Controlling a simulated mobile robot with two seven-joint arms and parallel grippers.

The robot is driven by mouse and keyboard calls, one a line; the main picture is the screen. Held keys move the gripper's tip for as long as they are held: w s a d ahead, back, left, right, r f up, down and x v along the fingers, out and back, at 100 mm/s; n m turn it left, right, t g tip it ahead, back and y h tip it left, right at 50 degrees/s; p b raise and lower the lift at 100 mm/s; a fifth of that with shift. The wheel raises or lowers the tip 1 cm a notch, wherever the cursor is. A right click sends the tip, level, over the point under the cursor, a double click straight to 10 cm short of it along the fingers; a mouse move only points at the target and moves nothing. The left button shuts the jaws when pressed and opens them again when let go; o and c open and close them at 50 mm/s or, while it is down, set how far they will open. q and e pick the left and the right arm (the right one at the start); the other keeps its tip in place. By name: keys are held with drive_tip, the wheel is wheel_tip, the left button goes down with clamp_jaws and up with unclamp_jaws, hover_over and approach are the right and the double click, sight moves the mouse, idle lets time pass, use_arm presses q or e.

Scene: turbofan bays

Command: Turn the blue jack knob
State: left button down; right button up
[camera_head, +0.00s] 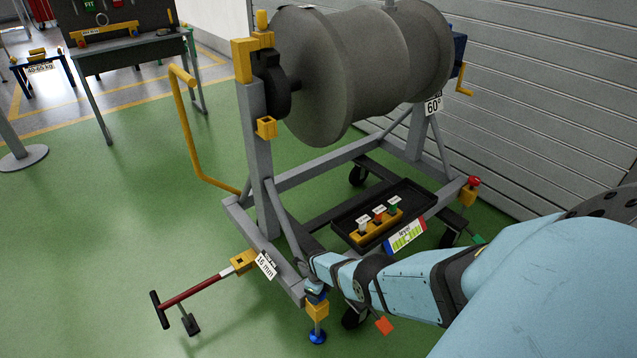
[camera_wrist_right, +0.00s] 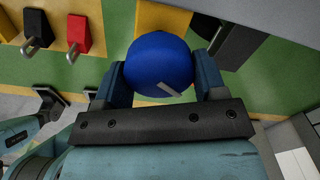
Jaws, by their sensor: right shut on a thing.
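The blue jack knob (camera_wrist_right: 157,62) is a round blue cap with a short pale mark, seen from above in the right wrist view. My right gripper (camera_wrist_right: 160,82) is shut on it, one finger on each side. In the head view my right gripper (camera_head: 316,289) is low at the stand's near corner, just above a yellow block (camera_head: 317,309). A blue foot (camera_head: 318,337) shows below that block. The knob is mostly hidden by the gripper in the head view. My left gripper is not in view.
The grey stand (camera_head: 262,190) carries a large grey engine drum (camera_head: 350,65). A red-handled tow bar (camera_head: 195,288) sticks out at left. A black tray (camera_head: 345,222) with a yellow block of small coloured pieces lies on the frame.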

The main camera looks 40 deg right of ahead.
drive_tip(key=m, duration=0.5)
drive_tip(key=shift+m, duration=0.4)
idle(0.3)
drive_tip(key=o, duration=0.9)
